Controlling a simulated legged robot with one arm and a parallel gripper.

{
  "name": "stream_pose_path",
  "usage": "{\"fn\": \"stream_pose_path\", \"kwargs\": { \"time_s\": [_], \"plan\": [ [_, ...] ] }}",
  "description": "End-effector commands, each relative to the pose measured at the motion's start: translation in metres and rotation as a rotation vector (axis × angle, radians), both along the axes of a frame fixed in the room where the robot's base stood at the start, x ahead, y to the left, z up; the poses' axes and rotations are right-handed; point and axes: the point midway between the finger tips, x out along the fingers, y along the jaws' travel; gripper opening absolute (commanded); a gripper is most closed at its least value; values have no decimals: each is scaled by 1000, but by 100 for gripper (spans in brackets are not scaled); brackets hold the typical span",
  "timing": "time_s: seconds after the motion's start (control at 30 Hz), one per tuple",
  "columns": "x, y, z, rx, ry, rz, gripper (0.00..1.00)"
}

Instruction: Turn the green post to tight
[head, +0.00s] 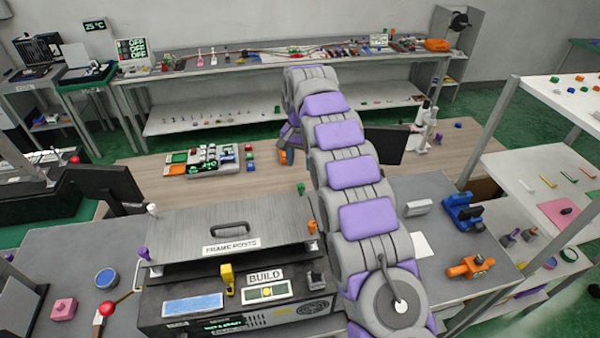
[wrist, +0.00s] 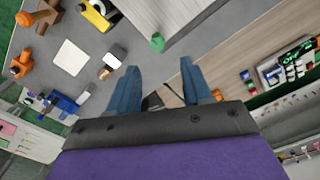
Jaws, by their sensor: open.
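The green post (head: 300,188) stands at the far right corner of the grey plate labelled FRAME POSTS (head: 232,246). In the wrist view the green post (wrist: 157,42) is a small green top beside the plate's corner, beyond the fingertips. My gripper (wrist: 156,78) is open, with its two blue fingers apart and nothing between them. The post lies ahead of the gap and does not appear touched. In the head view my arm hides most of the gripper. No mark showing the post's turn setting is readable.
A white post (head: 152,209), a purple post (head: 143,253) and an orange post (head: 310,227) stand at the plate's other corners. A white box (head: 418,207), a blue clamp (head: 462,212) and an orange clamp (head: 470,267) sit to the right. A dark monitor (head: 393,145) stands behind.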

Motion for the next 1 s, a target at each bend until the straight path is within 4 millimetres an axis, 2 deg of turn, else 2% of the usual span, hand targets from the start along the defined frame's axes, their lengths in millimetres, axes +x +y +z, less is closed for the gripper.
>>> {"fn": "stream_pose_path", "kwargs": {
  "time_s": [0.3,0.4,0.5,1.0],
  "plan": [
    [0,1,35,0,0,0,50],
    [0,2,52,-1,0,1,50],
    [-1,1,59,-2,4,1,50],
    [0,1,62,-2,4,1,50]
  ]
}}
